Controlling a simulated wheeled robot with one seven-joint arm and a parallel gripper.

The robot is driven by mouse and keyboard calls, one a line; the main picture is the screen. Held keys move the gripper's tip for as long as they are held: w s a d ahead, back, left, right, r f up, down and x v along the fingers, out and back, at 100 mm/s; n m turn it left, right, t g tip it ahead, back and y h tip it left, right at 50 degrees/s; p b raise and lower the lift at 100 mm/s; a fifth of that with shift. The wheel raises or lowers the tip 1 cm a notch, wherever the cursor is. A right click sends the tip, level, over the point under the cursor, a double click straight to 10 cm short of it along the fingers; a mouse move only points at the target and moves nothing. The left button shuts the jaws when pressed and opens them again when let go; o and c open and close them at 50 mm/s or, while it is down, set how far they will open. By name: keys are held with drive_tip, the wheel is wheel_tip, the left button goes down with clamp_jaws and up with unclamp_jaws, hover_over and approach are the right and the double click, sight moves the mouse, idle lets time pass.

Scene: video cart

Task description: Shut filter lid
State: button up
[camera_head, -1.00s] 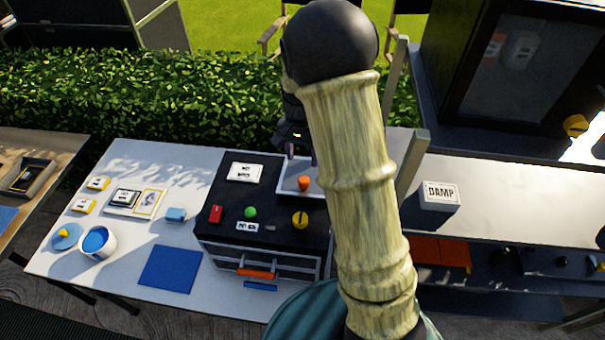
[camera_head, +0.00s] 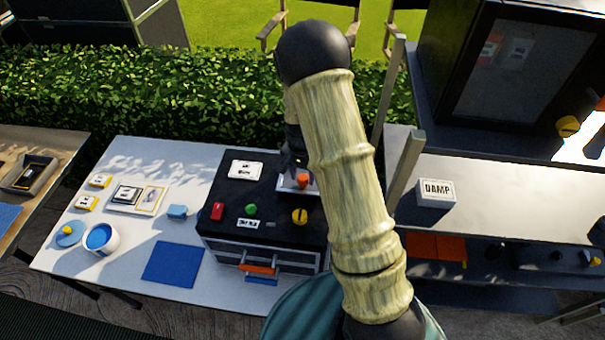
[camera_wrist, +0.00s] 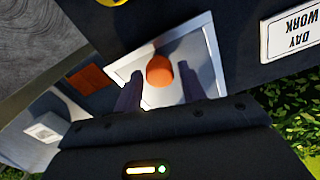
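The filter lid looks like a pale, white-framed panel (camera_wrist: 209,60) with an orange knob (camera_wrist: 159,70), on the black cart top. In the head view the knob (camera_head: 303,181) and part of the pale panel (camera_head: 284,187) show beside my arm. My gripper (camera_wrist: 161,72) is open over the panel, with a dark finger on either side of the knob and small gaps visible. I cannot tell whether the fingers touch the panel. My arm hides the panel's right side in the head view, and the lid's angle is unclear.
A DAMP box (camera_head: 436,193) stands on the right shelf. A blue mat (camera_head: 173,264) lies left.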

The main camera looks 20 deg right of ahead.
drive_tip(key=c, duration=0.6)
drive_tip(key=shift+s+a+f+b, duration=0.1)
drive_tip(key=shift+s+f+b, duration=0.1)
drive_tip(key=shift+f+b, duration=0.25)
drive_tip(key=shift+s+a+f+b, duration=0.1)
drive_tip(key=shift+s+f+b, duration=0.05)
drive_tip(key=shift+f+b, duration=0.3)
drive_tip(key=shift+c, duration=0.2)
drive_tip(key=shift+d, duration=0.1)
drive_tip(key=o, duration=1)
drive_tip(key=shift+s+r, duration=0.1)
drive_tip(key=shift+r, duration=0.4)
drive_tip(key=r+b, duration=0.1)
drive_tip(key=r, duration=0.4)
drive_tip(key=r+b, duration=0.1)
drive_tip(key=r, duration=0.5)
drive_tip(key=r+b, duration=0.1)
drive_tip(key=r, duration=0.4)
drive_tip(key=shift+w+a+r+b, duration=0.2)
drive_tip(key=shift+a+r+b, duration=0.05)
drive_tip(key=shift+r+b, duration=0.1)
